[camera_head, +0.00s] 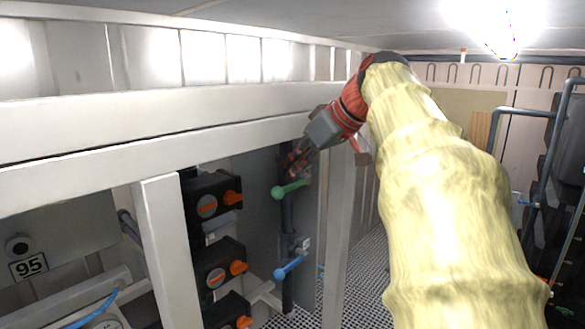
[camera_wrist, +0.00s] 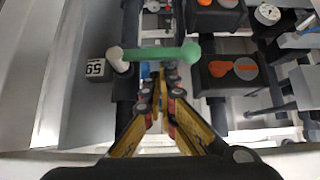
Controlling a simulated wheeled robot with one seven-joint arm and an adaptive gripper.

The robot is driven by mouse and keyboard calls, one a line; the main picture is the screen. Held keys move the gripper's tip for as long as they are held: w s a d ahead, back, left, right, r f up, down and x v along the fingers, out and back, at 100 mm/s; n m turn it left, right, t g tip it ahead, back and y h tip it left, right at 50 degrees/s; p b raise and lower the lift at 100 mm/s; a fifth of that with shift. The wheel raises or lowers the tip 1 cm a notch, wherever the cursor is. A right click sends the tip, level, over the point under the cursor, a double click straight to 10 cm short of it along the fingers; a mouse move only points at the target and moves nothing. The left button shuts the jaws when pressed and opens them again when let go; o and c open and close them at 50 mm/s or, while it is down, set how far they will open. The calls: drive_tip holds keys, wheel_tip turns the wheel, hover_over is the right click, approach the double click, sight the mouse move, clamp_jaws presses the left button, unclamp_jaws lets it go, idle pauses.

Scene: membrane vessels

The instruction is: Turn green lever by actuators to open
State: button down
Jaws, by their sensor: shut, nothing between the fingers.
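The green lever (camera_head: 289,189) sits on a dark vertical pipe in the head view, right of the black actuators. In the wrist view the green lever (camera_wrist: 162,53) lies across the picture, its ball end to the right and its pale pivot to the left. My gripper (camera_head: 293,168) is shut and empty, just above the lever in the head view. In the wrist view my gripper (camera_wrist: 165,72) has its fingertips together near the middle of the lever; whether they touch it I cannot tell. The black actuators with orange knobs (camera_head: 212,195) stand to the left.
A blue lever (camera_head: 289,267) is below the green one on the same pipe. A white beam (camera_head: 150,145) crosses above, and white posts (camera_head: 160,250) stand left and right. A "59" tag (camera_wrist: 96,68) is beside the pivot. A grated floor (camera_head: 365,285) lies below.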

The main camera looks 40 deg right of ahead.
sight(287, 188)
drive_tip(key=shift+a+f+n+h+b, duration=0.35)
drive_tip(key=shift+f+h+b, duration=0.2)
drive_tip(key=shift+b, duration=1.15)
drive_tip(key=f+n+h+b, duration=0.1)
drive_tip(key=b, duration=0.3)
drive_tip(key=a+f+h+b, duration=0.1)
drive_tip(key=f+h+b, duration=0.1)
drive_tip(key=b, duration=0.3)
drive_tip(key=shift+n+t, duration=0.3)
drive_tip(key=shift+n, duration=0.05)
drive_tip(key=d+f+n+t+h+b, duration=0.3)
drive_tip(key=f+n+h+b, duration=0.2)
drive_tip(key=b, duration=1.6)
drive_tip(key=shift+f+n+t+h, duration=0.35)
drive_tip(key=shift+f+h, duration=0.45)
drive_tip(key=shift+h, duration=0.45)
drive_tip(key=shift+w, duration=0.1)
